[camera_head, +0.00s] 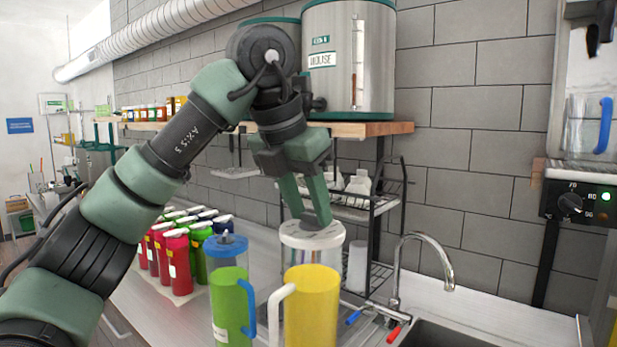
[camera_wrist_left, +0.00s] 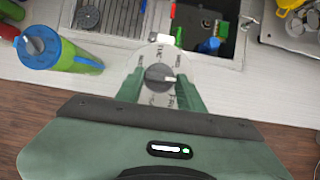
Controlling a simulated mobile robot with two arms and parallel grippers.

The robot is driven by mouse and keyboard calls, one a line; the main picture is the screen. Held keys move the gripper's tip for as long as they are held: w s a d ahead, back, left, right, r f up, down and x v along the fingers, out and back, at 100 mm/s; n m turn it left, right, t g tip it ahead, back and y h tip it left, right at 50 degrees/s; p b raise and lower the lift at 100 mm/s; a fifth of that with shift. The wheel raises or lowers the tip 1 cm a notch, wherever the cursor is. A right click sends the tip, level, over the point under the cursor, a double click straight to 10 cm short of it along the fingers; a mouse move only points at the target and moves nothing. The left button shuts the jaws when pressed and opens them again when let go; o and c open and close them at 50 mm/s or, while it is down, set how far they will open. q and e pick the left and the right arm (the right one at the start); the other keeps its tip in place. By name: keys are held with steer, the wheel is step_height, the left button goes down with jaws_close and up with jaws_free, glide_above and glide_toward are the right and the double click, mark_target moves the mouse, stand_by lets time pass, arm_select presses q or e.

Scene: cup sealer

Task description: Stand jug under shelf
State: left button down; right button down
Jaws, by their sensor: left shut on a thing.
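My left gripper (camera_head: 312,220) points down with its fingertips at the lid of a clear, white-topped jug (camera_head: 312,238). In the left wrist view my left gripper (camera_wrist_left: 158,88) is shut on the dark knob in the middle of that jug's round lid (camera_wrist_left: 158,55). A green jug (camera_head: 229,300) with a blue lid and handle stands to the left. The wooden shelf (camera_head: 385,128) is on the wall behind and above the jugs. My right gripper is not in view.
Two steel dispensers, one large (camera_head: 345,60), stand on the shelf. A black wire rack (camera_head: 375,195) is below it. Several red and green bottles (camera_head: 175,250) stand at left. A tap (camera_head: 420,240) and sink (camera_head: 455,335) are at right.

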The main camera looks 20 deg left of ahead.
mark_target(304, 231)
arm_select(q)
step_height(304, 231, down, 6)
steer(key=shift+s+r+p, duration=0.1)
steer(key=shift+s+p, duration=0.05)
steer(key=shift+p, duration=0.15)
steer(key=shift+f+p, duration=0.35)
steer(key=shift+f, duration=2.15)
steer(key=c, duration=1.2)
jaws_free()
steer(key=shift+f, duration=0.2)
steer(key=shift+c, duration=0.2)
steer(key=o, duration=0.4)
steer(key=shift+d, duration=0.1)
steer(key=shift+c, duration=0.2)
steer(key=shift+s+r, duration=0.1)
steer(key=shift+s, duration=0.05)
